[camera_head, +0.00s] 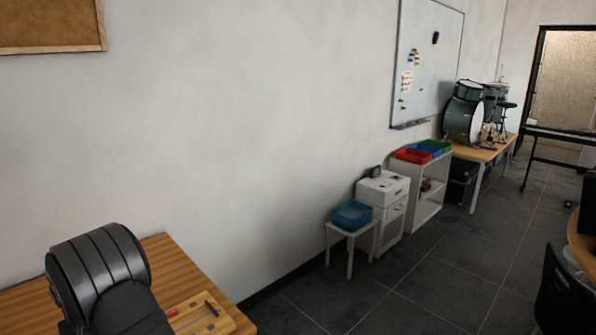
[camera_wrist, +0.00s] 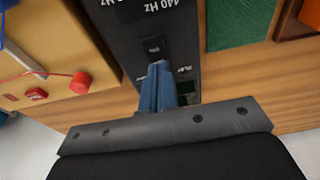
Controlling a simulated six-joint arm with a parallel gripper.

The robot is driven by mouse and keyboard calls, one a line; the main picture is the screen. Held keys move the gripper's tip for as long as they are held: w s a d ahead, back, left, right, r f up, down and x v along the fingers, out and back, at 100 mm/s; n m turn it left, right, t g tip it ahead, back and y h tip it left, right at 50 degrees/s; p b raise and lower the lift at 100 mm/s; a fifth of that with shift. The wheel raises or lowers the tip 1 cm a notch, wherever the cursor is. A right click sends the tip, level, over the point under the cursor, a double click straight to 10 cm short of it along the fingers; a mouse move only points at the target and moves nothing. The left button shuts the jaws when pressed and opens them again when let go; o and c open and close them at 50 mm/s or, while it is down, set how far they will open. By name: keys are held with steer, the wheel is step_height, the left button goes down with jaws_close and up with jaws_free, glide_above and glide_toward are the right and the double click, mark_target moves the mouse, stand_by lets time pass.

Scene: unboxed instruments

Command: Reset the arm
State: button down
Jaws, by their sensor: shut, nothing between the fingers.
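My gripper (camera_wrist: 160,78) shows in the wrist view with its two blue fingers together and nothing between them. The fingers point at a dark grey panel (camera_wrist: 128,42) with upside-down "440 Hz" print and small dark buttons. Whether the fingertips touch the panel I cannot tell; they hide part of it. In the head view my dark arm is bent over the wooden table (camera_head: 168,262) at the lower left, and my gripper is hidden there.
In the wrist view, a pale wooden board (camera_wrist: 55,58) with red knobs is on the left; a green item (camera_wrist: 238,22) is on the right. In the head view, a blue bin (camera_head: 352,215) stands on a stool, beside white cabinets (camera_head: 385,190). The tiled floor is open.

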step_height(320, 180, up, 6)
steer(key=shift+f, duration=0.1)
step_height(320, 180, down, 6)
steer(key=shift+r, duration=0.15)
step_height(320, 180, up, 8)
steer(key=w+d+r+n, duration=0.1)
steer(key=w+d+n, duration=0.1)
steer(key=d+n, duration=0.3)
steer(key=w+d+r+n, duration=0.2)
steer(key=d+n, duration=0.3)
steer(key=d, duration=0.3)
steer(key=shift+w+r+g+h, duration=0.3)
steer(key=shift+w+h, duration=0.1)
steer(key=shift+w, duration=0.25)
steer(key=s+a+f+m, duration=0.3)
steer(key=s+a+m, duration=0.1)
steer(key=a+m, duration=0.4)
steer(key=shift+a+y, duration=0.3)
steer(key=shift+a, duration=1)
